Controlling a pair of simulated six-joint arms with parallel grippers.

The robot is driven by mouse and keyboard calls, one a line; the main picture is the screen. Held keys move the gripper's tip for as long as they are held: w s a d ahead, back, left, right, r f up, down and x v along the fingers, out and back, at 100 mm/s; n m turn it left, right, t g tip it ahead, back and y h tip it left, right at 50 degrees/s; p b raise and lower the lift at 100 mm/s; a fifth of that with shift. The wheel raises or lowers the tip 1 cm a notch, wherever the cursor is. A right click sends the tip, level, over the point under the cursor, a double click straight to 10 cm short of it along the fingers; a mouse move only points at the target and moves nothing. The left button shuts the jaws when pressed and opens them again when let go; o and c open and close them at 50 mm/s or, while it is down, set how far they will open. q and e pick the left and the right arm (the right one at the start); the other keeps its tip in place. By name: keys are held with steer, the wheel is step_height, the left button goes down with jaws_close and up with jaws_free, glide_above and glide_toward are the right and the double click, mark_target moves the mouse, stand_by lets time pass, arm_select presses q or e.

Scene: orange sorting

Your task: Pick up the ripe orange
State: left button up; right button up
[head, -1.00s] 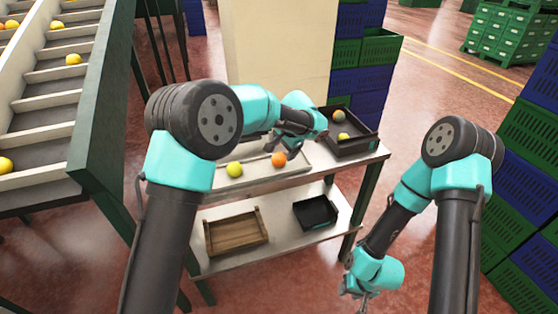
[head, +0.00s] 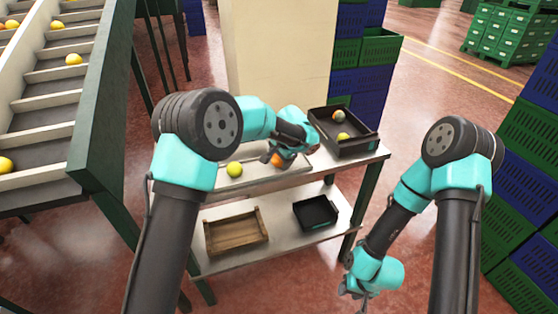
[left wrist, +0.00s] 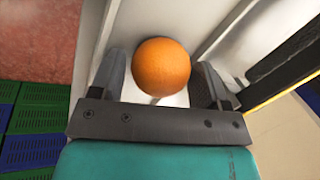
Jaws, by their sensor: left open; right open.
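The ripe orange (head: 278,160) lies on the tray on the upper shelf, partly hidden by my left gripper in the head view. In the left wrist view the orange (left wrist: 161,67) sits between the two open fingers, with a gap on each side. My left gripper (head: 274,156) is open over the orange. It also shows in the left wrist view (left wrist: 160,84). A yellow-green fruit (head: 235,169) lies on the same tray, to the left. My right gripper (head: 358,290) hangs low at the right, away from the fruit; it is open and empty.
A dark crate (head: 357,148) with two fruits stands on the upper shelf at the right. A wooden crate (head: 236,245) and a small black crate (head: 326,224) sit on the lower shelf. A conveyor with fruit (head: 45,118) is at the left.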

stand_by(0.3)
arm_select(q)
steer(key=c, duration=0.7)
steer(key=shift+c, duration=0.2)
steer(key=shift+r, duration=0.15)
steer(key=shift+r, duration=0.95)
steer(key=shift+v, duration=0.8)
steer(key=s+r, duration=0.1)
steer(key=s, duration=1.4)
steer(key=shift+s+a+r, duration=0.2)
steer(key=shift+s, duration=0.1)
